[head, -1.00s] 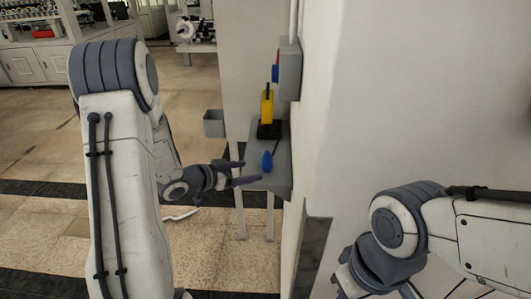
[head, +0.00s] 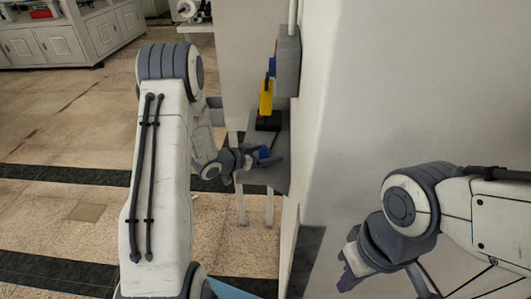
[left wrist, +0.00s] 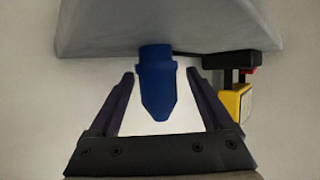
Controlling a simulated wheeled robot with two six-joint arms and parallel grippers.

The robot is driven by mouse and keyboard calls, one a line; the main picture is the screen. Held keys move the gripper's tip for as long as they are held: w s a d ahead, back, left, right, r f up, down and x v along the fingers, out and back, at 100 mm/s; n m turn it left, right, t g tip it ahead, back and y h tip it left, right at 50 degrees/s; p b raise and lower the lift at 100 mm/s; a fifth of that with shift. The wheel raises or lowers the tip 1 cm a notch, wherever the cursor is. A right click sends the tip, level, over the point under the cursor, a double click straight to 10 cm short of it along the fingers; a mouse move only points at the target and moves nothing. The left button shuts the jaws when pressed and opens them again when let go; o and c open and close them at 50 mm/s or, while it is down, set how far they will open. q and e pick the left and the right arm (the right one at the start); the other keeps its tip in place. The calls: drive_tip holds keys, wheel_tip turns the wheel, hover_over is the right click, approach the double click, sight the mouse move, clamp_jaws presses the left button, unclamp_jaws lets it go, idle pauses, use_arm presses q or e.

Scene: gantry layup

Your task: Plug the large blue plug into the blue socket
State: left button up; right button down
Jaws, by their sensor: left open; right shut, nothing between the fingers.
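The large blue plug (head: 264,152) stands on a small grey wall shelf (head: 277,178). My left gripper (head: 266,161) is at the plug, partly hiding it in the head view. In the left wrist view the plug (left wrist: 156,85) lies between the two spread fingers, with a visible gap on each side. The left gripper (left wrist: 160,95) is open and not clamped on it. A blue part, seemingly the blue socket (head: 272,66), shows on the side of a grey wall box (head: 288,62). My right gripper (head: 347,272) is shut and empty, low at the right, away from the shelf.
A yellow object (head: 266,97) stands on a black base (head: 268,121) behind the plug, below the box. It also shows at the right of the left wrist view (left wrist: 237,103). A white wall (head: 400,90) runs close along the right. Open floor lies left.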

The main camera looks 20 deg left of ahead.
use_arm(q)
drive_tip(key=shift+x, duration=0.9)
clamp_jaws()
drive_tip(key=shift+r, duration=0.1)
drive_tip(key=shift+r, duration=0.6)
drive_tip(key=a+r+n+t+y+p, duration=0.1)
drive_tip(key=a+r+n+p, duration=0.2)
drive_tip(key=r+n, duration=0.5)
drive_tip(key=s+a+r+n+t+y+p, duration=0.1)
drive_tip(key=a+r+n+y+p, duration=0.1)
drive_tip(key=a+r+n+p, duration=0.2)
drive_tip(key=a+r+n+t+y+p, duration=0.1)
drive_tip(key=a+r+n+p, duration=0.3)
drive_tip(key=r+n, duration=0.7)
drive_tip(key=shift+s+r+n+y+p, duration=0.35)
drive_tip(key=shift+r+p, duration=0.7)
drive_tip(key=shift+r, duration=1)
